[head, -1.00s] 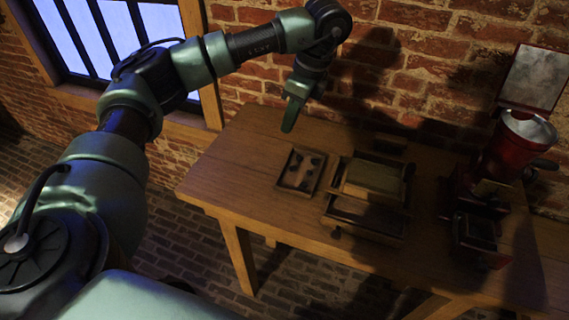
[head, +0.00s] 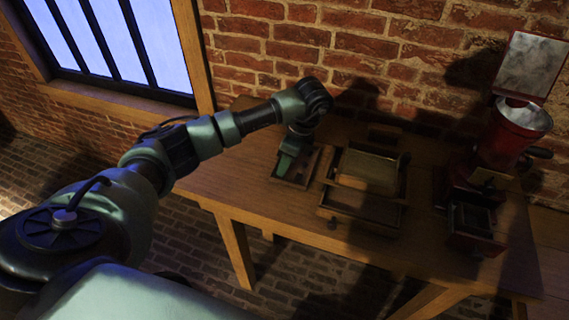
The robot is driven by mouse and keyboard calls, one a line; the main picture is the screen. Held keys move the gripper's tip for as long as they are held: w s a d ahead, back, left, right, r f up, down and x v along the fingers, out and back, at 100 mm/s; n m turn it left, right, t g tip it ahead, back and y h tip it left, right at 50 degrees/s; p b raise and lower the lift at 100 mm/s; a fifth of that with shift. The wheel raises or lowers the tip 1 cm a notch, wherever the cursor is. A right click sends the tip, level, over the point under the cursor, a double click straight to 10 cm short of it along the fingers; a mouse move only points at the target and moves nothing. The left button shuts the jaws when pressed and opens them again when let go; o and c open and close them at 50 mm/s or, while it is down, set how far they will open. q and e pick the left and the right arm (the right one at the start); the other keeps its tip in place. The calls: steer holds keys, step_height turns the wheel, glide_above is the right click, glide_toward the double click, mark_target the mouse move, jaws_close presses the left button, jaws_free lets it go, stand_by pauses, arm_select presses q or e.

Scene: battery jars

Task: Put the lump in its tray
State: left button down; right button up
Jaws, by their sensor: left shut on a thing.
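A small dark wooden tray (head: 305,180) lies on the table, left of a wooden box. In the earlier view it held several dark lumps; now my gripper and arm cover most of it. My left gripper (head: 284,168) points down over the tray's left part, low and close to it. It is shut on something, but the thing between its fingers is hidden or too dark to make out. My right gripper is not in view.
The wooden table (head: 240,185) is clear left of the tray. A wooden box (head: 365,172) with an open drawer (head: 365,205) stands right of the tray. A red grinder (head: 500,145) with a metal hopper and a small open drawer stands farther right. A brick wall (head: 400,60) is behind.

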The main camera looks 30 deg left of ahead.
arm_select(q)
steer(key=shift+f, duration=0.2)
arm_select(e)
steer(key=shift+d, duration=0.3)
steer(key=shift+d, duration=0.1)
arm_select(q)
steer(key=shift+f, duration=0.2)
steer(key=c, duration=1.7)
jaws_free()
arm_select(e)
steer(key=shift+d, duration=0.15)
arm_select(q)
steer(key=shift+r, duration=0.15)
